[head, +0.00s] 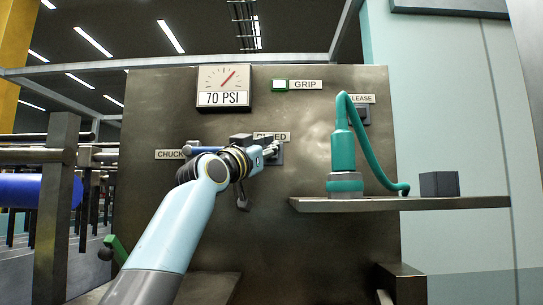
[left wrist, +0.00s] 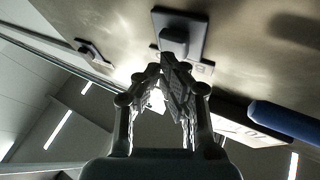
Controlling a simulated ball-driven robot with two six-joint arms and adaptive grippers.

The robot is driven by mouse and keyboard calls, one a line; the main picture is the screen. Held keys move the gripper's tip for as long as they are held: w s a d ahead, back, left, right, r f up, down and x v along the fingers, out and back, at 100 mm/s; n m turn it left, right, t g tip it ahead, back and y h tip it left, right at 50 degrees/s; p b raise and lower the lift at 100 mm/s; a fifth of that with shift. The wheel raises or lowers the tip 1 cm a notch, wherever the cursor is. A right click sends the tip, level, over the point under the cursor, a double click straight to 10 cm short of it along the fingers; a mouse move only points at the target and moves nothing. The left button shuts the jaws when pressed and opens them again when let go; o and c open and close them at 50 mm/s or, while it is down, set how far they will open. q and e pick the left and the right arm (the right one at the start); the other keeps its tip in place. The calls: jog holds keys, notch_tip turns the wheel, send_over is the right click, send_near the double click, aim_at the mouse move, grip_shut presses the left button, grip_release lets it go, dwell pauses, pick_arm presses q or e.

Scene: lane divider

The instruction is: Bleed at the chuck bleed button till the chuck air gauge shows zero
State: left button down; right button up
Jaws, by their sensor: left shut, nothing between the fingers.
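The chuck air gauge (head: 223,91) hangs at the upper left of the dark panel; it reads 70 PSI and its red needle points up and right. My left gripper (head: 273,149) is shut and empty, in front of a dark button plate (head: 279,157) below a partly covered label. In the left wrist view my fingertips (left wrist: 170,66) are close to the dark button (left wrist: 175,41) on its plate. I take this for the chuck bleed button, but the label is not clearly readable. I cannot tell whether the fingertips touch it. My right gripper is not in view.
A blue handle (head: 204,150) sits left of my gripper beside a CHUCK label (head: 170,155); the blue handle also shows in the left wrist view (left wrist: 285,121). A green GRIP lamp (head: 281,85) is above. A shelf (head: 440,202) bears a teal hosed device (head: 343,151) and a dark block (head: 439,184).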

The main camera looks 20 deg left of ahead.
pick_arm(q)
jog(key=shift+w, duration=0.3)
dwell(0.5)
jog(key=shift+w+a+b, duration=0.15)
jog(key=shift+w+b, duration=0.05)
jog(key=shift+b, duration=0.15)
dwell(1.4)
dwell(1.3)
jog(key=shift+s, duration=0.1)
jog(key=shift+s+d+p, duration=0.3)
jog(key=shift+s+p, duration=0.1)
jog(key=shift+s, duration=0.4)
